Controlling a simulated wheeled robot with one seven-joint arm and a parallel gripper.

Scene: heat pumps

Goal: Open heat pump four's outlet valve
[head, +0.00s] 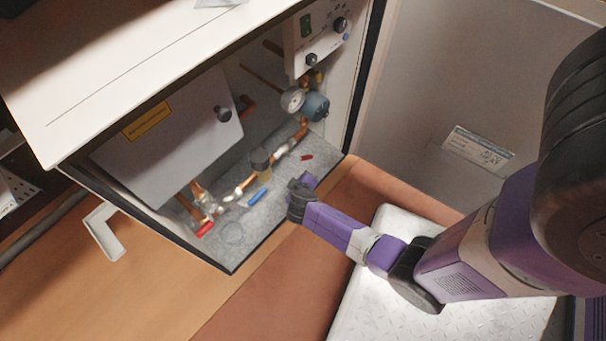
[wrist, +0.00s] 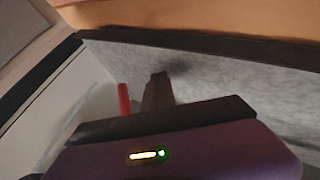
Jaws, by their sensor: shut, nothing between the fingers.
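The open heat pump cabinet shows in the head view, with copper pipes and valves low inside it. A blue valve handle (head: 258,197) lies near the middle of the cabinet floor. A red valve handle (head: 205,229) is at the lower left, and a smaller red handle (head: 307,157) is at the right. No label shows which is the outlet valve. My gripper (head: 297,193) is at the cabinet's front edge, right of the blue handle. Its fingers (wrist: 158,88) are shut and empty. In the wrist view a red handle (wrist: 123,102) stands just left of them, with a gap between.
A gauge (head: 292,100) and a blue-grey round part (head: 316,106) sit above the pipes. A control box (head: 318,38) is at the upper right. A grey panel (head: 170,135) covers the left interior. The cabinet's front edge (head: 290,220) is close under my gripper.

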